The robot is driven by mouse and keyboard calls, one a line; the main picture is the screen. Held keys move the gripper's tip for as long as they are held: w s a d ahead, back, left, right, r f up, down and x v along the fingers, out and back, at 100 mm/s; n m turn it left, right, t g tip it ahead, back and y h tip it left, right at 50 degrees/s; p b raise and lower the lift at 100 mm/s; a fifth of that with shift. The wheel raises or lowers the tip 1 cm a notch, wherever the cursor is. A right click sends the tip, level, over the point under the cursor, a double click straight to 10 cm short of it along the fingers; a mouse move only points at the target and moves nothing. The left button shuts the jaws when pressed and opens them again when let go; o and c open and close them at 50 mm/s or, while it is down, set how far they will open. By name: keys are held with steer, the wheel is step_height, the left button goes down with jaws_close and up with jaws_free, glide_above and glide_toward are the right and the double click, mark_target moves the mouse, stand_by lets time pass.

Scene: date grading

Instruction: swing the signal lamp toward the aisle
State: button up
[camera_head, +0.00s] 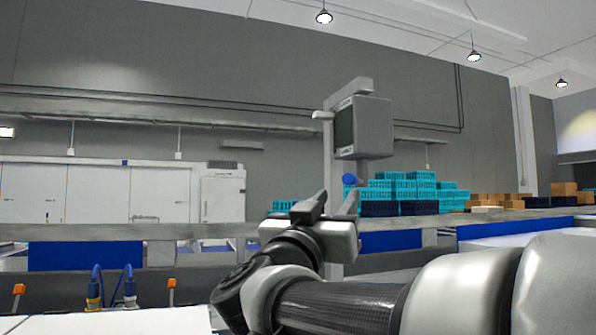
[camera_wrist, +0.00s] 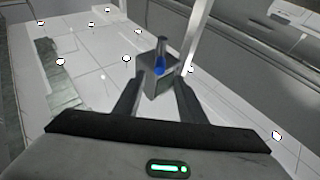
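A small blue piece (camera_head: 352,180), which looks like the signal lamp, shows just above my gripper's fingertips, below a grey box with a dark screen (camera_head: 374,128) on a post. In the wrist view the blue piece (camera_wrist: 158,69) appears in front of a grey box (camera_wrist: 158,84), between and beyond my fingers. My gripper (camera_head: 336,198) points upward with its fingers apart; it also shows open in the wrist view (camera_wrist: 157,92). I see nothing clamped between the fingers. Whether a finger touches the blue piece I cannot tell. The lamp's mount is mostly hidden.
The grey post (camera_head: 334,165) stands right behind my gripper. A long grey rail (camera_head: 215,230) with blue panels (camera_head: 85,256) runs across behind it. Turquoise crates (camera_head: 405,188) and brown boxes (camera_head: 565,190) are stacked farther back. Blue cables (camera_head: 113,285) rise at the lower left.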

mark_target(359, 142)
steer(key=p+x, duration=0.1)
steer(key=x, duration=1.4)
steer(key=shift+d+r+p, duration=0.1)
steer(key=shift+p, duration=0.25)
steer(key=shift+c, duration=0.2)
jaws_close()
